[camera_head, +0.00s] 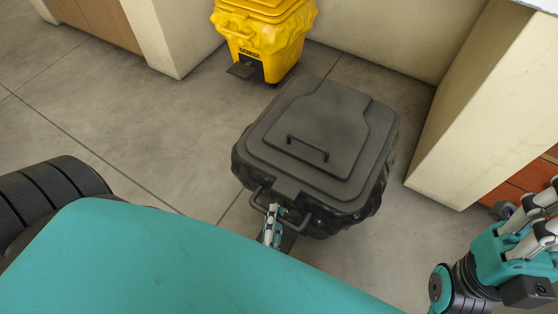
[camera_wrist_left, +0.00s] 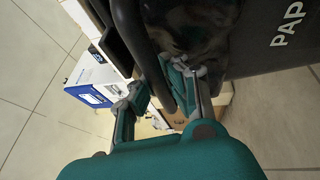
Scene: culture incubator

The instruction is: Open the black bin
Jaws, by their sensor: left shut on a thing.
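The black bin (camera_head: 350,200) stands on the floor in the middle of the head view. Its lid (camera_head: 325,120) lies flat and closed, with a small handle (camera_head: 307,148) on top. My left gripper (camera_head: 273,217) is at the bin's near side, shut on the bar handle (camera_head: 308,226) there. The left wrist view shows the dark bar (camera_wrist_left: 140,38) running down between its two fingers. My right gripper (camera_head: 540,215) is at the right edge, away from the bin; its fingertips are cut off.
A yellow bin (camera_head: 262,32) with a pedal stands behind, near the wall. A pale cabinet side (camera_head: 485,110) is close to the right of the black bin. Floor to the left is clear. A white and blue box (camera_wrist_left: 92,85) shows in the left wrist view.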

